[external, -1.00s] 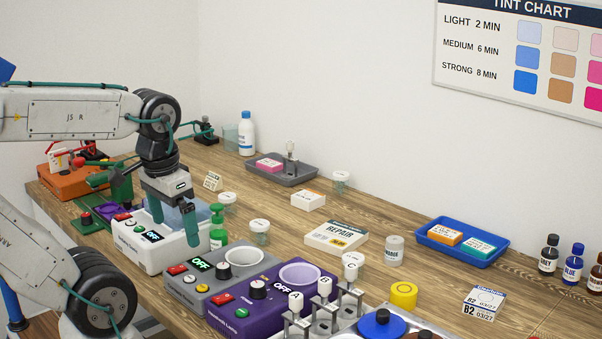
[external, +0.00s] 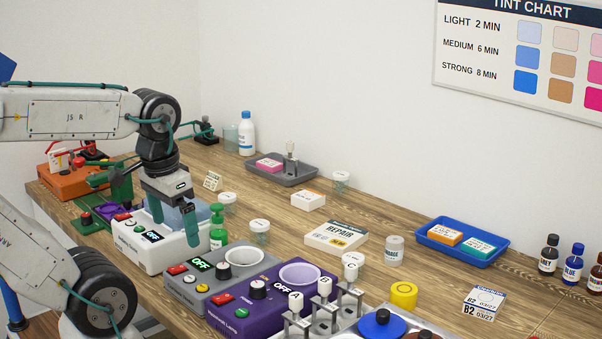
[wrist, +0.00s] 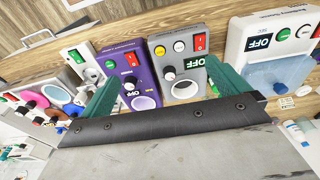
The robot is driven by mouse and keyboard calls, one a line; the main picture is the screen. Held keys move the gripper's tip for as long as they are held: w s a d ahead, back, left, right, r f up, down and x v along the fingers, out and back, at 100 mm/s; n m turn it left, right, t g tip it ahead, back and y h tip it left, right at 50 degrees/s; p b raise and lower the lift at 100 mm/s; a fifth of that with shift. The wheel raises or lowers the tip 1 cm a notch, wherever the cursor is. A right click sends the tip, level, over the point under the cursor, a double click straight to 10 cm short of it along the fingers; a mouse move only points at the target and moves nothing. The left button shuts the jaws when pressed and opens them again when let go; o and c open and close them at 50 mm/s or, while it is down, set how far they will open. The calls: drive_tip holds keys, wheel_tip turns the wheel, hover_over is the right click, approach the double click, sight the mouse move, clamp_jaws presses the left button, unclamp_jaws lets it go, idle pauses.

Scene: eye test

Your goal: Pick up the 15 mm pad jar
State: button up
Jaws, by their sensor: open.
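Several small clear jars with white lids stand on the wooden bench: one (external: 227,202) and another (external: 260,231) right of my gripper, and a third (external: 341,180) farther back. Their lid labels are too small to read, so I cannot tell which is the 15 mm pad jar. My gripper (external: 175,226) is open and empty, pointing down in front of the white machine with the blue hood. In the wrist view its teal fingers (wrist: 165,92) stand wide apart, over the purple and grey machines. It is apart from the jars.
The white machine (external: 153,250), grey machine (external: 205,292) and purple machine (external: 250,315) line the front edge. A green bottle (external: 218,236) stands close to the gripper. Behind are a REPAIR box (external: 336,238), a grey tray (external: 290,179) and a blue tray (external: 428,240).

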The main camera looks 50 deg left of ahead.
drive_tip(key=c, duration=0.7)
drive_tip(key=shift+r, duration=0.1)
